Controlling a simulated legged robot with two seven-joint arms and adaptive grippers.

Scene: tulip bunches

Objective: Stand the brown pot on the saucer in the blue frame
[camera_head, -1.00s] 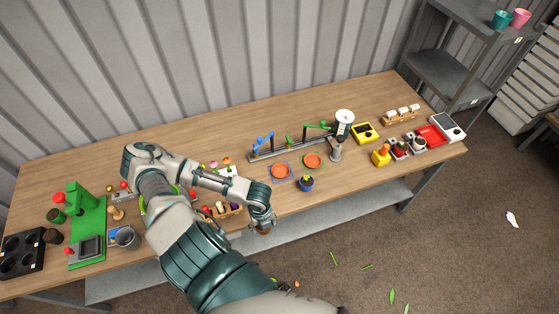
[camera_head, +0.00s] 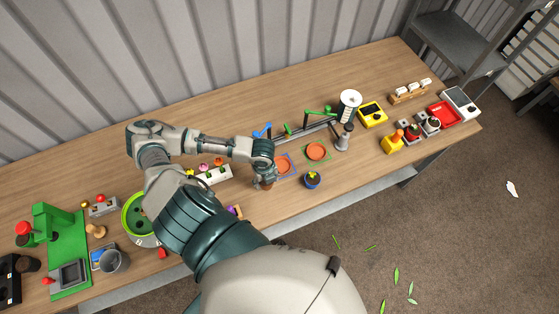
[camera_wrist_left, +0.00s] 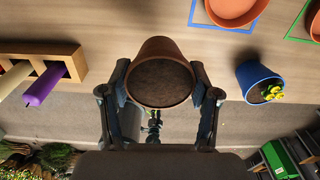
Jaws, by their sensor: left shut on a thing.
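My left gripper (camera_head: 265,180) is shut on the brown pot (camera_wrist_left: 160,48), with a finger on either side of it in the left wrist view. The pot's open top, filled with dark soil, faces that camera. In the head view only a bit of the pot (camera_head: 267,187) shows below the fingers. The orange saucer (camera_head: 283,166) inside the blue frame (camera_head: 295,174) lies just right of the gripper and looks empty. In the wrist view this saucer (camera_wrist_left: 238,8) is at the top right, apart from the pot. My right gripper is not in view.
A blue pot with a yellow flower (camera_head: 312,181) stands right of the gripper, near the front edge. Another orange saucer (camera_head: 317,152) lies in a green frame. A dark rail (camera_head: 300,134) with blue and green clips is behind. A wooden rack (camera_wrist_left: 72,62) is left of the pot.

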